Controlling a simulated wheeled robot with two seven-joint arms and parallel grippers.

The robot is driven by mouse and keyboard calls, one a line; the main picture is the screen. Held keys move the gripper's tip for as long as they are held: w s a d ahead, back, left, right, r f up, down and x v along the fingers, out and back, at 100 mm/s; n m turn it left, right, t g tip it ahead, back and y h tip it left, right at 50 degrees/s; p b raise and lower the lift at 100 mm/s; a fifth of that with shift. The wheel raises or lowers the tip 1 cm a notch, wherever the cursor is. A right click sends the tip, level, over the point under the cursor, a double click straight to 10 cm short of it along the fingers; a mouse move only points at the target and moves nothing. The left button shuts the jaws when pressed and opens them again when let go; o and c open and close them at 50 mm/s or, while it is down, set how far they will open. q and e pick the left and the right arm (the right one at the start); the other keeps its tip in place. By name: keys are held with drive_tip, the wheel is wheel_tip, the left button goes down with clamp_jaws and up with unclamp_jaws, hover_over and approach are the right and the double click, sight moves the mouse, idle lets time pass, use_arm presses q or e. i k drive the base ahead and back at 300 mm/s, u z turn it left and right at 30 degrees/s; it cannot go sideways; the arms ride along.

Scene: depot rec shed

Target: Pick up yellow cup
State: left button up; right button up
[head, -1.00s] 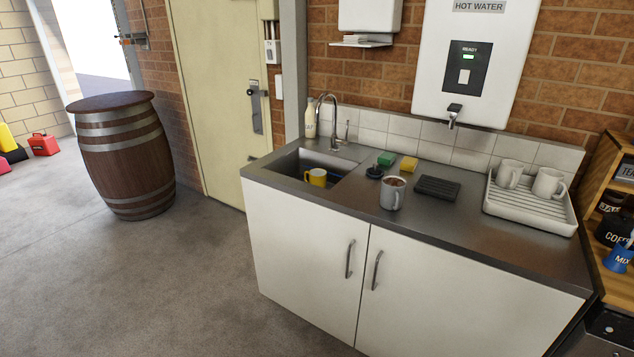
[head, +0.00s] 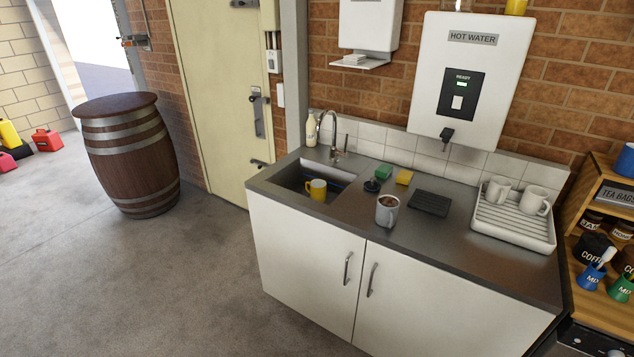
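A yellow cup (head: 317,189) stands upright in the sink basin (head: 290,180) at the left end of the counter. Its rim and upper body show above the basin edge, with its handle towards the left. A blue item lies in the basin behind it. A second yellow object (head: 516,7) sits on top of the hot water unit and is cut off by the top edge, so I cannot tell if it is a cup. Neither of my grippers is in view.
A grey mug (head: 387,211), green sponge (head: 383,171), yellow sponge (head: 404,177) and black mat (head: 430,203) are on the counter. A white drying rack (head: 512,226) holds two white mugs. The tap (head: 333,140) rises behind the sink. Floor left of the cabinet is clear up to the barrel (head: 128,155).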

sight(315, 190)
drive_tip(key=u, duration=1.15)
drive_tip(key=i, duration=5.45)
drive_tip(key=z, duration=3.4)
drive_tip(key=i, duration=1.05)
drive_tip(key=z, duration=0.35)
